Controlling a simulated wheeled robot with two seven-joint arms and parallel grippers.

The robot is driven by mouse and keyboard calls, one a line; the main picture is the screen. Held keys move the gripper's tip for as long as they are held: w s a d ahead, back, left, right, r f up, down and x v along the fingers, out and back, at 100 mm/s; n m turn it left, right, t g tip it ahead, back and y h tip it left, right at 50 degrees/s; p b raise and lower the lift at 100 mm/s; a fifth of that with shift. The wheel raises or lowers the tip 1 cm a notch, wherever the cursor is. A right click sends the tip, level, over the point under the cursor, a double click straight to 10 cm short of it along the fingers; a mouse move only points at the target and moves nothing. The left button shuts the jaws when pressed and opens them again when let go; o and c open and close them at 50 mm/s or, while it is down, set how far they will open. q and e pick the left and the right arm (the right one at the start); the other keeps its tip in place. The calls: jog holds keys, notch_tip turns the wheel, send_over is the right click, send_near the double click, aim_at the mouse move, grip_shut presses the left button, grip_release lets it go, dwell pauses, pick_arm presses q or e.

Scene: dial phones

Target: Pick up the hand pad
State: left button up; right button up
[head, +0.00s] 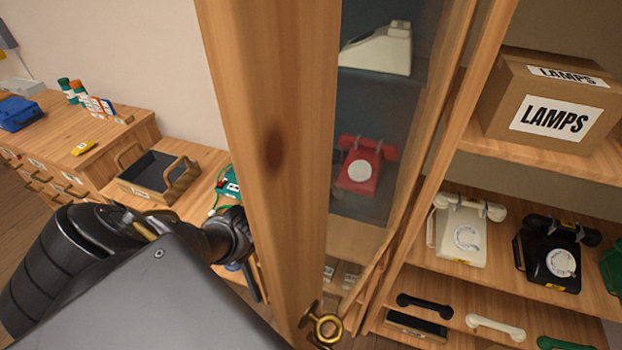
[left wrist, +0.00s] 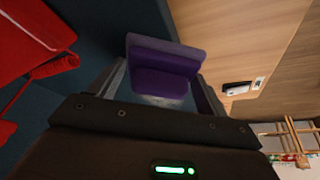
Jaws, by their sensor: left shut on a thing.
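The hand pad (left wrist: 160,82) is a purple, padded block in the left wrist view. My left gripper (left wrist: 160,90) is shut on it, with one dark finger at each side. In the head view my left arm reaches in from the left, and its far end passes behind the wooden cabinet post; the hand pad is hidden there. My right gripper is not in view.
A red dial phone (head: 359,163) stands in the cabinet; red parts (left wrist: 35,50) show close to my left gripper. The wooden post (head: 272,150) stands in front. Cream (head: 463,235) and black (head: 552,258) phones stand on the right shelf. An open tray (head: 127,187) stands left.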

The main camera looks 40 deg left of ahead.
pick_arm(q)
jog(key=shift+r, duration=0.25)
notch_tip(320, 180, up, 2)
jog(key=shift+w+b, duration=0.1)
jog(key=shift+b, duration=0.55)
jog(key=s+d+r+p, duration=0.6)
jog(key=s+r+p, duration=0.2)
jog(key=s+r, duration=0.2)
jog(key=shift+s+d+r, duration=0.15)
jog(key=shift+s+r, duration=0.1)
jog(key=shift+s, duration=1.1)
